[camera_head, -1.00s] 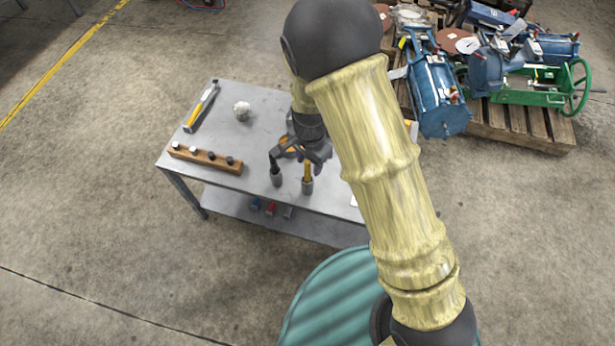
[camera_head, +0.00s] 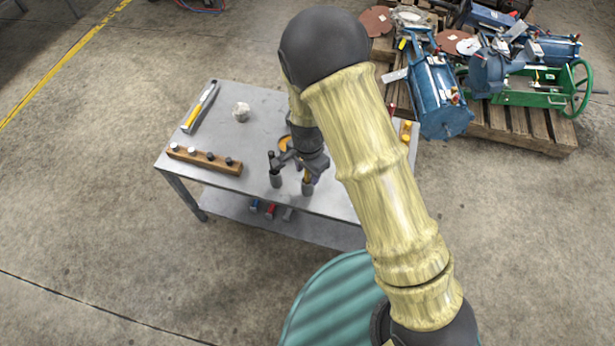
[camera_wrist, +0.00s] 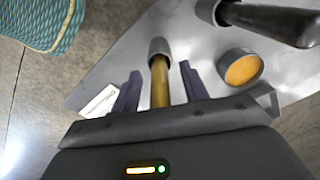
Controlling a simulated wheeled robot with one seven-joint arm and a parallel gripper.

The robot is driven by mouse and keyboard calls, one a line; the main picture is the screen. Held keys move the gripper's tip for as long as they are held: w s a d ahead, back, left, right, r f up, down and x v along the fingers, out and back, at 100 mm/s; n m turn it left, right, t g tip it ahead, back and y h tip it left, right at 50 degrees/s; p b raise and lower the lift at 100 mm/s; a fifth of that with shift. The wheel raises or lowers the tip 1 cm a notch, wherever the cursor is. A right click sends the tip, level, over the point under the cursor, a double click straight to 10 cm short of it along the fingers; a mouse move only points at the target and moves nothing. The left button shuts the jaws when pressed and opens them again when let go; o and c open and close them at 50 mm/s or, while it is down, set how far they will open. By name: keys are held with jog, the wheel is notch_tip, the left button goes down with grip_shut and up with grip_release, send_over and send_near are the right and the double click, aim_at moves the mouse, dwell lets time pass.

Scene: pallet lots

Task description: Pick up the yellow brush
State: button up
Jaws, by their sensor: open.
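The yellow brush (camera_wrist: 159,82) shows in the wrist view as a yellow-brown handle whose far end stands in a grey cylindrical holder (camera_wrist: 160,48). In the head view the brush (camera_head: 307,176) is a short yellow strip above its holder (camera_head: 307,188) at the table's front edge, partly covered by my gripper. My gripper (camera_wrist: 158,80) is open, with one dark finger on each side of the handle. In the head view my gripper (camera_head: 306,163) is over the brush. Contact between fingers and handle cannot be told. The brush's bristles are not visible.
A dark-handled tool (camera_wrist: 268,22) stands in a second grey holder close by. A round orange-filled tin (camera_wrist: 242,69) is beside the brush. The grey table (camera_head: 245,150) also bears a wooden block with pegs (camera_head: 205,159), a whitish ball (camera_head: 241,111) and a yellow-grey tool (camera_head: 199,107).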

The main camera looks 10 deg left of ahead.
grip_shut()
notch_tip(320, 180, up, 10)
jog(key=p, duration=0.2)
jog(key=shift+p, duration=0.35)
dwell(0.6)
